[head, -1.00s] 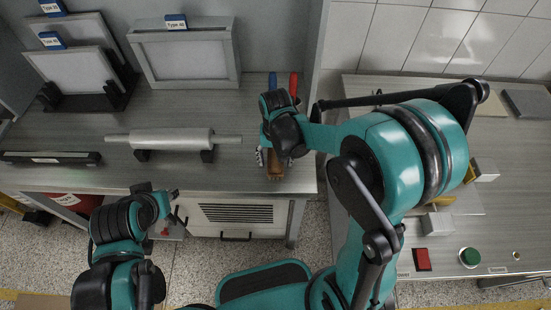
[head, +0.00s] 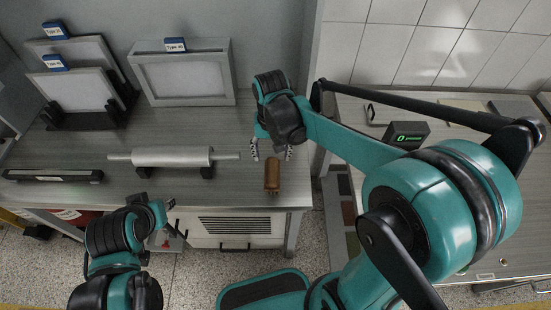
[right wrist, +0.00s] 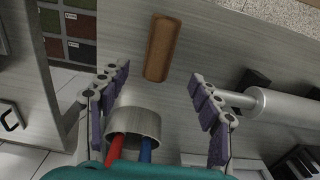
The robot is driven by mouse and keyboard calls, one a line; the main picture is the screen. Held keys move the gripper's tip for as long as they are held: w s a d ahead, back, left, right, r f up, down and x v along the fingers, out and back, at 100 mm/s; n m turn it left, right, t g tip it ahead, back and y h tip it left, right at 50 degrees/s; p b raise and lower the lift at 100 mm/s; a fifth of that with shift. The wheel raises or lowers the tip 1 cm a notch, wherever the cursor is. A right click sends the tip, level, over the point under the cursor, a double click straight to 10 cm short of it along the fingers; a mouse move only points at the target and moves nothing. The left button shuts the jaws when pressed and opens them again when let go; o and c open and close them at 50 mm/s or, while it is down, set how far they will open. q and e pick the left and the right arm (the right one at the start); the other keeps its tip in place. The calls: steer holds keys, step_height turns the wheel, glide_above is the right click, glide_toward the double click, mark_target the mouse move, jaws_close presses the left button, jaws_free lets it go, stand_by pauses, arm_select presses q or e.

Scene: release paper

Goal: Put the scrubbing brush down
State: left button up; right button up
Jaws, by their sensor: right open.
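The scrubbing brush (head: 272,175), a brown wooden block, lies on the grey table near its front right edge. It also shows in the right wrist view (right wrist: 162,48), beyond the fingertips. My right gripper (head: 271,153) is open and empty, just behind the brush in the head view, with a gap between the fingers and the brush. Its spread fingers show in the right wrist view (right wrist: 160,85). My left gripper (head: 170,218) is low in front of the table, away from the brush; its jaws are too small to read.
A silver roller (head: 160,157) rests on dark supports left of the brush. A metal cup (right wrist: 134,122) with red and blue handles stands near the right fingers. Framed screens (head: 183,78) stand at the back. A dark bar (head: 52,175) lies at far left.

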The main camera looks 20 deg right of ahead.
steer(key=s+d+r+n+t, duration=0.1)
steer(key=s+d+r+t, duration=0.1)
steer(key=s, duration=0.3)
steer(key=s+d+r+n+t, duration=0.2)
steer(key=s+t, duration=0.3)
steer(key=shift+d+r, duration=0.35)
steer(key=shift+r, duration=0.05)
steer(key=shift+s+f+b, duration=0.1)
steer(key=shift+f+b, duration=0.3)
steer(key=shift+f, duration=0.05)
steer(key=shift+o, duration=0.6)
